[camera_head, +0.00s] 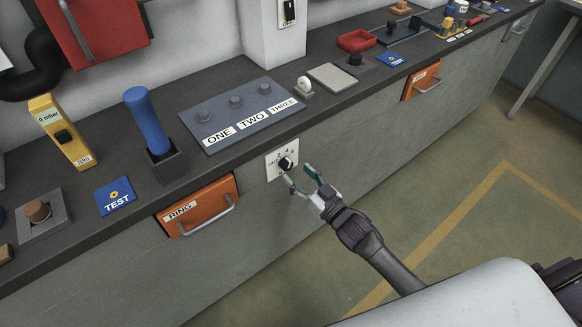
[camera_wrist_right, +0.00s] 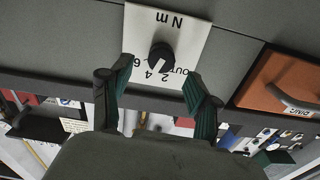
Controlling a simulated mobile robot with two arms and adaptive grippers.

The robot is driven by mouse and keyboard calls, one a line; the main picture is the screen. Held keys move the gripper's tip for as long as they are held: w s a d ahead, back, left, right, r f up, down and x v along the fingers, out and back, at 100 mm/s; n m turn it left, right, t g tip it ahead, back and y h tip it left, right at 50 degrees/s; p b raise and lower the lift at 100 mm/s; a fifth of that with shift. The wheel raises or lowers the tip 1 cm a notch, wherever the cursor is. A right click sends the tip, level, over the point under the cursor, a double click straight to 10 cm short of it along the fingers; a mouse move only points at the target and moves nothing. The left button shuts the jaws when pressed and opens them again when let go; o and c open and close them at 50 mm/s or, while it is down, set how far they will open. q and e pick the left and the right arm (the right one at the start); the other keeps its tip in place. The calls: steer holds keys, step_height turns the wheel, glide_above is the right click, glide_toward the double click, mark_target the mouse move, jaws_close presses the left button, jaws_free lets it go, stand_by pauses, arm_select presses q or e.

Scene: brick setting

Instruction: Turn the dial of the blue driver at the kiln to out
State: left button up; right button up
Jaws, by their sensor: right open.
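A black dial (camera_head: 286,164) sits on a white plate (camera_head: 273,172) on the grey counter front. In the right wrist view the dial (camera_wrist_right: 161,55) has a white pointer mark that appears to aim near the 4. The plate (camera_wrist_right: 190,28) reads OUT, 2, 4, 6 and Nm, upside down there. A blue driver (camera_head: 147,120) stands upright in a dark holder (camera_head: 164,168) on the counter, left of the dial. My right gripper (camera_head: 299,175) is open and empty, just in front of the dial; its fingers (camera_wrist_right: 158,78) are on either side of it. My left gripper is out of view.
An orange RING drawer (camera_head: 200,205) is left of the plate; another orange drawer (camera_head: 421,80) is further right. Above are the ONE TWO THREE panel (camera_head: 240,110), a yellow gauge (camera_head: 62,132) and a blue TEST card (camera_head: 115,196). The floor in front is open.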

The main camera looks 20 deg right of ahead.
mark_target(289, 167)
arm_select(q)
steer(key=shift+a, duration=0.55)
arm_select(e)
steer(key=shift+x, duration=2)
steer(key=shift+s, duration=0.1)
steer(key=c, duration=1.2)
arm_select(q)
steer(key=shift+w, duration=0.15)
arm_select(e)
steer(key=shift+o, duration=0.2)
